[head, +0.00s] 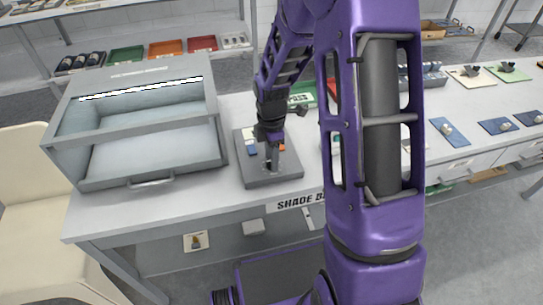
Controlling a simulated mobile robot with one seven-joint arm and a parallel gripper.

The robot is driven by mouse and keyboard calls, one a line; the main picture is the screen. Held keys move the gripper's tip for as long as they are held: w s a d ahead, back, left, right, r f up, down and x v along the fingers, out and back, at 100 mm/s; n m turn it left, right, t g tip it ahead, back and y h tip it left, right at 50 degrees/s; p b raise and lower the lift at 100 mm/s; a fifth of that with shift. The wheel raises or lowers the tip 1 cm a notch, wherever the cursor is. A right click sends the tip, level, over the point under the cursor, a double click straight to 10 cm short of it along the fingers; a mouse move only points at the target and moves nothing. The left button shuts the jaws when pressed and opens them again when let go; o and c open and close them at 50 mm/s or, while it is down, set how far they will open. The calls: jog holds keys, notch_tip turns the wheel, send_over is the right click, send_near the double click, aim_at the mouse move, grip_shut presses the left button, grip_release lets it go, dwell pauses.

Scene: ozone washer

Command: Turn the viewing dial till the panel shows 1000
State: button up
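A grey square panel (280,181) lies on the white table, right of a grey viewing booth. White, blue and orange patches show on it. My gripper (271,163) points down over the middle of this panel, low and close to its surface. I cannot tell whether the fingers touch anything or how far apart they are. No dial can be made out clearly; my gripper covers the panel's middle. No readable number shows on the panel.
The grey booth (72,150), with a lit strip and a front handle (150,182), stands close left of the panel. Blue sample cards (449,133) lie along the table to the right. A cream chair (25,185) stands at the left. My purple arm hides the table's middle.

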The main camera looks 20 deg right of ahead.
grip_shut()
jog(key=shift+m, duration=0.3)
jog(key=m, duration=0.3)
jog(key=m+b, duration=0.1)
jog(key=m, duration=1.6)
jog(key=shift+m, duration=0.4)
dwell(0.4)
